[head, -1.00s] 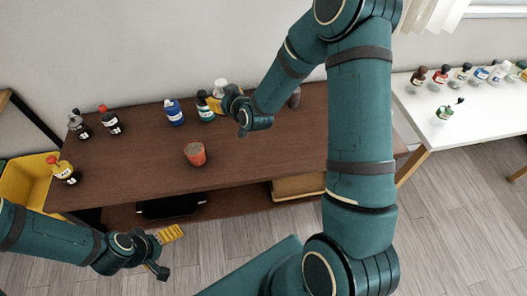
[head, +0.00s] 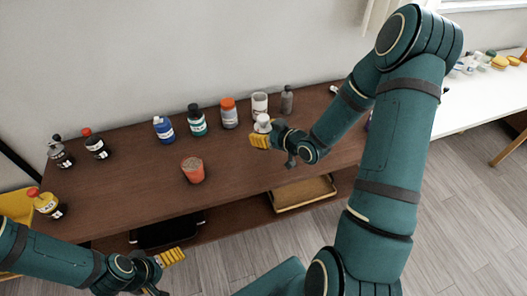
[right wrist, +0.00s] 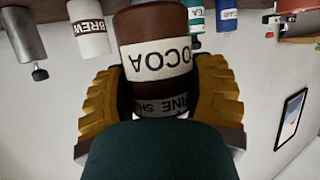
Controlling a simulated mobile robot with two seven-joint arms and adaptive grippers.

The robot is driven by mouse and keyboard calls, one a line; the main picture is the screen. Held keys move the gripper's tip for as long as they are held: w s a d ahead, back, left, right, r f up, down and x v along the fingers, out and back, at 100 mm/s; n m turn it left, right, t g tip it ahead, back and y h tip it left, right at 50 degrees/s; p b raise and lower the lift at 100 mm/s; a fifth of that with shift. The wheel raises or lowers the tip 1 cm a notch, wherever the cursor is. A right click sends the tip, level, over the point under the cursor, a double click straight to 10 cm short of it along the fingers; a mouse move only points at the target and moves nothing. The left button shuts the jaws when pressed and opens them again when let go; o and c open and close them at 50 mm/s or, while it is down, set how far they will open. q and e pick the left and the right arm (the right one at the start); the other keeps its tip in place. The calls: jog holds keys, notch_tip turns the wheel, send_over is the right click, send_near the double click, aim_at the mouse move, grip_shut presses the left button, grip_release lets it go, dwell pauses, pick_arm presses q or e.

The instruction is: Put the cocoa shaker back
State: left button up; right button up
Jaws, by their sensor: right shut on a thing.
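The cocoa shaker (right wrist: 155,35) is brown with a white label reading COCOA, upside down in the right wrist view. It sits between the two yellow fingers of my right gripper (right wrist: 160,95), which is shut on it. In the head view my right gripper (head: 262,141) is over the right part of the brown table (head: 235,172), with the shaker's pale top (head: 263,123) showing above the fingers. I cannot tell whether the shaker touches the table. My left gripper (head: 172,257) is low, in front of the table; its opening is unclear.
Along the table's back stand a blue bottle (head: 163,129), a teal bottle (head: 197,120), an orange-lidded jar (head: 229,113), a white BREW jar (head: 259,105) and a grey bottle (head: 287,99). An orange cup (head: 193,171) stands near the middle. Several bottles stand at left.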

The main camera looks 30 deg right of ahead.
notch_tip(320, 180, down, 7)
jog(key=shift+r+b, duration=0.1)
jog(key=shift+b, duration=0.4)
jog(key=o, duration=0.8)
jog(key=shift+f, duration=0.2)
jog(key=o, duration=0.5)
jog(key=shift+c, duration=0.2)
jog(key=shift+r, duration=0.1)
